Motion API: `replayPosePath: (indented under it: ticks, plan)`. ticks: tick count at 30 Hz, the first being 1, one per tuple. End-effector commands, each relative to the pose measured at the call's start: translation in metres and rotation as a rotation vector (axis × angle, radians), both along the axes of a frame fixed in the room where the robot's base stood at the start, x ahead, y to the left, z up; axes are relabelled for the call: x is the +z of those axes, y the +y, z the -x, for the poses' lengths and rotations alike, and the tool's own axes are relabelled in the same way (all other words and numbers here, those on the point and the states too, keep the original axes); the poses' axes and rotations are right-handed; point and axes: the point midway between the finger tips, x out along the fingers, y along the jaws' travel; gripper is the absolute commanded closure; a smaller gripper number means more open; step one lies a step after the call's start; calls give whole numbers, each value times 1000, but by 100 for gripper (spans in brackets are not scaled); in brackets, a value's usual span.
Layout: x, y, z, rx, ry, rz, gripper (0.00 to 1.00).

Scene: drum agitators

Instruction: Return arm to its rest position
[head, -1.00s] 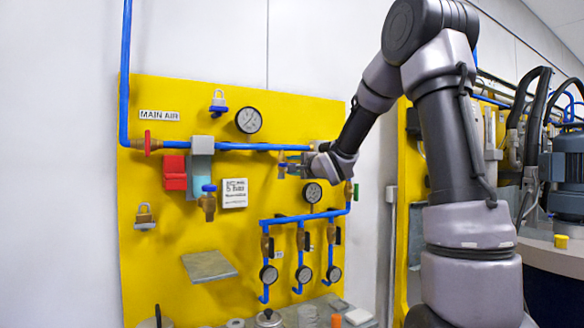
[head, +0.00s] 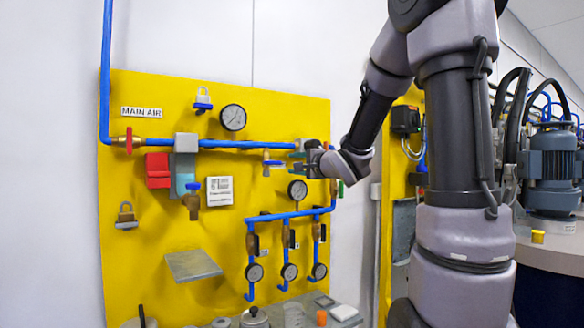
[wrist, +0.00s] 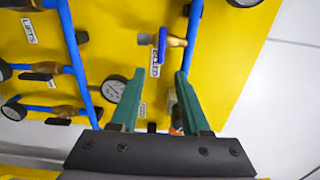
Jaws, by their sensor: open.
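My arm rises at the right of the head view and bends left toward the yellow panel (head: 140,240). My gripper (head: 300,155) is at the panel's right edge, near the blue main pipe (head: 235,144) and just right of a blue-handled valve (head: 266,161). In the wrist view my gripper (wrist: 155,100) is open, its two green fingers apart with nothing held between them. The blue-handled valve (wrist: 163,45) lies beyond the fingertips, apart from them. A dark fitting shows behind the right finger; whether they touch I cannot tell.
A pressure gauge (head: 297,190) and blue branch pipes (head: 290,216) sit below my gripper. A red-handled valve (head: 128,140) is at the panel's left. A blue-grey motor (head: 552,165) stands at the far right. White wall (head: 300,45) is bare above the panel.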

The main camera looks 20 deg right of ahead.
Motion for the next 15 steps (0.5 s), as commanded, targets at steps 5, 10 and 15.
replayPosePath:
  ticks: [5, 10, 15]
  plan:
    - [0, 0, 0, -4, 0, 5, 54]
    - [3, -14, 12, -94, 25, 139, 54]
    - [-3, -42, 53, -228, 147, 431, 54]
